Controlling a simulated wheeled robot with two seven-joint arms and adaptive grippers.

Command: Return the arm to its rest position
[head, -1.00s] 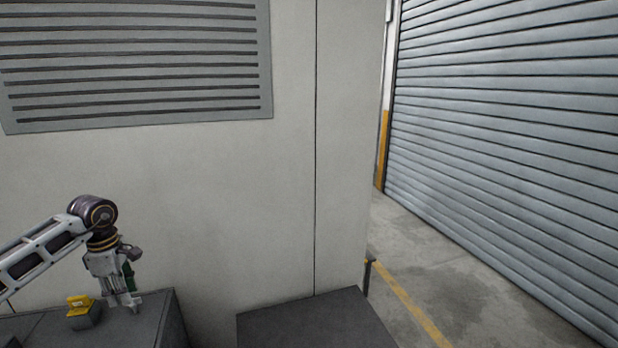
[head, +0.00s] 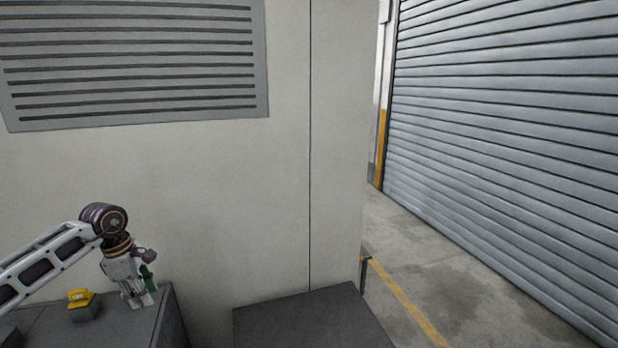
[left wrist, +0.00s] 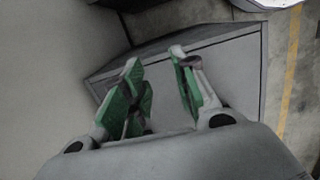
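My left arm comes in from the left in the head view, with my left gripper (head: 141,299) pointing down over the right end of a dark grey box-like surface (head: 60,325). In the left wrist view the two green-padded fingers of my left gripper (left wrist: 160,80) stand apart with nothing between them. The same grey surface (left wrist: 190,65) lies below and beyond the fingertips. My right gripper is in neither view.
A small yellow-topped grey block (head: 82,305) stands on the surface, left of my left gripper. A second dark grey top (head: 305,320) stands right, across a gap. A pale wall panel (head: 220,200) rises behind. Open floor (head: 420,250) and a roller shutter (head: 500,120) are right.

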